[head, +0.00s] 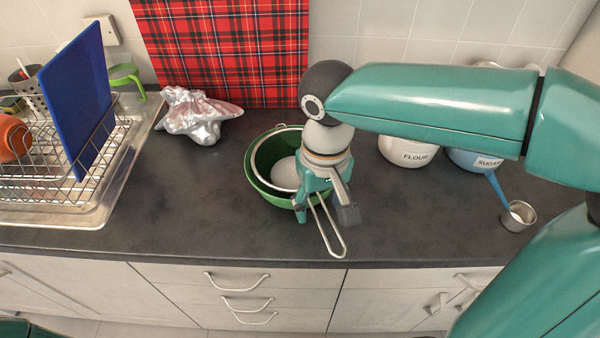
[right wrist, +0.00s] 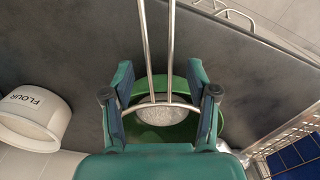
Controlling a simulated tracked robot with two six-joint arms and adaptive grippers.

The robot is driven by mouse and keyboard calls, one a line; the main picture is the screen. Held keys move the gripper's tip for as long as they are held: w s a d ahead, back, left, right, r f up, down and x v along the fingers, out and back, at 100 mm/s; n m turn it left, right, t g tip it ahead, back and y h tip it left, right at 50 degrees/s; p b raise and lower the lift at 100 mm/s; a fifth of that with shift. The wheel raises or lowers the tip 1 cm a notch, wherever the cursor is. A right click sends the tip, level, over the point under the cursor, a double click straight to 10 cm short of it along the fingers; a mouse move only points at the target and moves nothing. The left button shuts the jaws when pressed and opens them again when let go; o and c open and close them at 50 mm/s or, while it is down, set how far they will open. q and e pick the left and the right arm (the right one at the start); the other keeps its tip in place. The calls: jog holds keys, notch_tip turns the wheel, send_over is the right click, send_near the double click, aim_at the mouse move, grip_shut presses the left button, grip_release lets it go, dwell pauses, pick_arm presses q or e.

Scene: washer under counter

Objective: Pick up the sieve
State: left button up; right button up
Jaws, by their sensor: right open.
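The sieve (head: 288,174) is a pale mesh bowl with a metal rim and a long wire-loop handle. It rests in a green bowl (head: 257,185) on the counter, its handle reaching out over the rim toward the front edge. My right gripper (head: 324,206) is open over the handle side of the bowl and hides part of the sieve. In the right wrist view, the handle wires of the sieve (right wrist: 158,60) run between the spread fingers of the gripper (right wrist: 160,93), with the mesh and green bowl (right wrist: 181,133) beyond. My left gripper is not in view.
A crumpled silvery bag (head: 200,115) and dish rack (head: 70,185) are to the left. Counter left of the bowl is clear.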

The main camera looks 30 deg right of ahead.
notch_tip(320, 180, down, 2)
jog(key=shift+f, duration=0.1)
grip_shut()
dwell(0.4)
